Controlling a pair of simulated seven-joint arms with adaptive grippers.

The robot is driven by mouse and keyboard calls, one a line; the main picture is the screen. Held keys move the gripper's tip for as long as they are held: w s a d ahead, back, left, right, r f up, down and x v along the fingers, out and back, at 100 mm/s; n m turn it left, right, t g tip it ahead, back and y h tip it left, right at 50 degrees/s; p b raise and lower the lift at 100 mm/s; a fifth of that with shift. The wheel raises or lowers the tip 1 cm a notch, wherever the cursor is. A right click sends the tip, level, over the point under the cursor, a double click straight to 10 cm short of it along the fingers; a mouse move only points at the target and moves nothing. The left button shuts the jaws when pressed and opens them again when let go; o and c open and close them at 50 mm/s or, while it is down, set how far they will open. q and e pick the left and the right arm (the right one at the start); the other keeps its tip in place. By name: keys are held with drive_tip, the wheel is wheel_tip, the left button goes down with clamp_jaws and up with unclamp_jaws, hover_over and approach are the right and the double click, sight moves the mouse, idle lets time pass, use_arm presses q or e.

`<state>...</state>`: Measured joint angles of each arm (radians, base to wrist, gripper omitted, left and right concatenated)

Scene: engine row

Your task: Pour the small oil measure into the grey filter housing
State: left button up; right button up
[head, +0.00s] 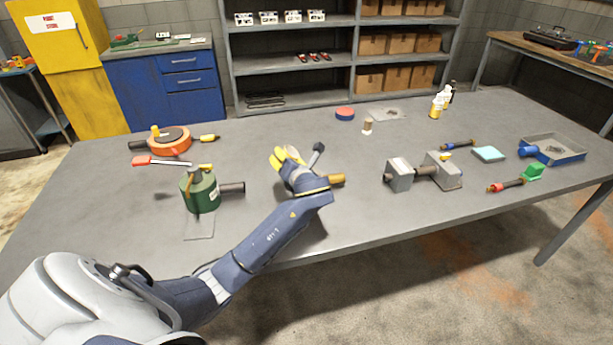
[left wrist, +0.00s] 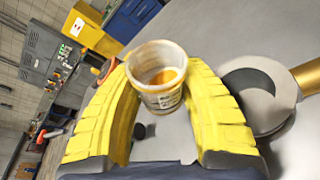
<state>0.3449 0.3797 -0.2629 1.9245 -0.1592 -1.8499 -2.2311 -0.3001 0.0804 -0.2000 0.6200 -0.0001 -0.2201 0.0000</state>
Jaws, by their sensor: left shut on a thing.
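The small oil measure (left wrist: 158,78) is a clear cup with amber oil inside. In the left wrist view it sits between the yellow fingers of my left gripper (left wrist: 160,98), which is shut on it. In the head view my left gripper (head: 287,158) is over the middle of the bench and largely hides the cup. A grey round housing (left wrist: 284,88) with a dark round opening lies to the right of the cup in the left wrist view, apart from it. Its brass pipe (head: 337,180) shows past my wrist in the head view. My right gripper is not in view.
A green housing (head: 203,192) and an orange round unit (head: 169,141) stand on the left of the bench (head: 95,205). Grey blocks (head: 399,177) joined by a dark pipe stand right of my wrist. Bottles (head: 437,106) and a blue tray (head: 562,154) are farther right.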

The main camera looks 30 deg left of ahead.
use_arm(q)
drive_tip(key=shift+r+m, duration=0.15)
drive_tip(key=shift+m, duration=0.15)
drive_tip(key=shift+w+d+r+m+y, duration=0.1)
drive_tip(key=shift+d+r+m+y, duration=0.05)
drive_tip(key=shift+m+y, duration=0.25)
drive_tip(key=shift+f+m+y, duration=0.4)
drive_tip(key=shift+m, duration=0.3)
idle(0.6)
drive_tip(key=shift+r+m+y, duration=0.3)
drive_tip(key=shift+r+m, duration=0.05)
drive_tip(key=shift+m, duration=0.35)
idle(0.4)
drive_tip(key=shift+f+m+t+y+p, duration=0.35)
drive_tip(key=shift+f+m, duration=0.1)
drive_tip(key=shift+m, duration=0.25)
idle(1.0)
drive_tip(key=shift+w+d+r+m+y, duration=0.3)
drive_tip(key=shift+w+d+m, duration=0.15)
drive_tip(key=shift+m, duration=0.45)
idle(0.8)
drive_tip(key=shift+d+r+m+t+p, duration=0.2)
drive_tip(key=shift+r+m+t+p, duration=0.2)
drive_tip(key=shift+m, duration=0.3)
idle(0.8)
